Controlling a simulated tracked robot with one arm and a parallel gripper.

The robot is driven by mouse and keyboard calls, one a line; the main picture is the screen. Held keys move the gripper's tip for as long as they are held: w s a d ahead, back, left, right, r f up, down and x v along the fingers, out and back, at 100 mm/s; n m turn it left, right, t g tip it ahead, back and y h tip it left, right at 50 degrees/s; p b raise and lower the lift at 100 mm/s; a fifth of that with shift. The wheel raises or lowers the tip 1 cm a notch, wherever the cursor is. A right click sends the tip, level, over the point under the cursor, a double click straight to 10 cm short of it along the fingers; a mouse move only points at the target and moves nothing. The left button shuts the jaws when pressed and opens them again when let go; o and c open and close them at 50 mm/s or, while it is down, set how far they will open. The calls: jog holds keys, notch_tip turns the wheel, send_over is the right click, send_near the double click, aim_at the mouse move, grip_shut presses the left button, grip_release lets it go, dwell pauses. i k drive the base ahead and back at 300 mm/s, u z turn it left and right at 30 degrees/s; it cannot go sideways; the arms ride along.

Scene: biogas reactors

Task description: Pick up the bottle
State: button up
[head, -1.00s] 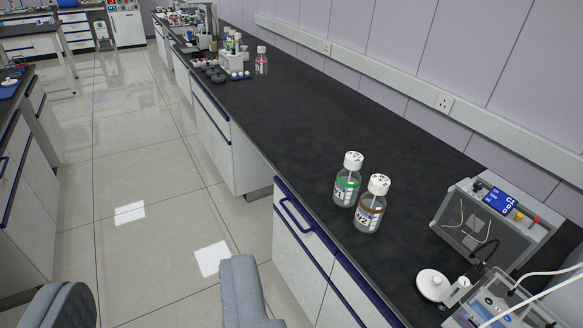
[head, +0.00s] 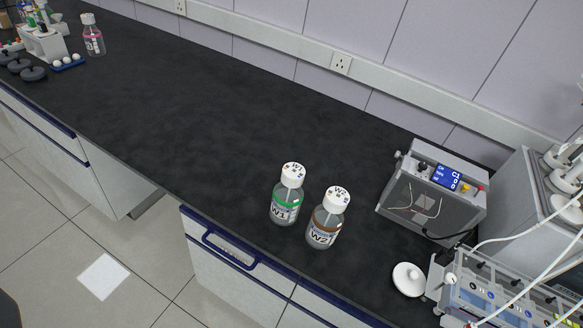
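Two clear glass bottles with white caps stand upright on the black bench top, close together near its front edge. The left bottle (head: 285,205) has a green-banded label reading W1. The right bottle (head: 324,228) has a brown-banded label reading W2 and stands slightly nearer. A third bottle (head: 93,38) with a pink band stands upright at the far left of the bench. My gripper does not show in the head view, and nothing is seen touching the bottles.
The black bench top (head: 190,110) is clear left of and behind the bottles. A grey device (head: 433,195) with a blue display stands to the right. A white round piece (head: 409,279) and tubed equipment (head: 500,300) sit at lower right. A rack (head: 44,44) stands far left.

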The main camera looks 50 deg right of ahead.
aim_at(286, 203)
jog(key=z, duration=0.5)
jog(key=i, duration=0.9)
jog(key=z, duration=0.7)
jog(key=k, duration=0.8)
jog(key=z, duration=0.25)
jog(key=i, duration=0.8)
jog(key=u, duration=0.15)
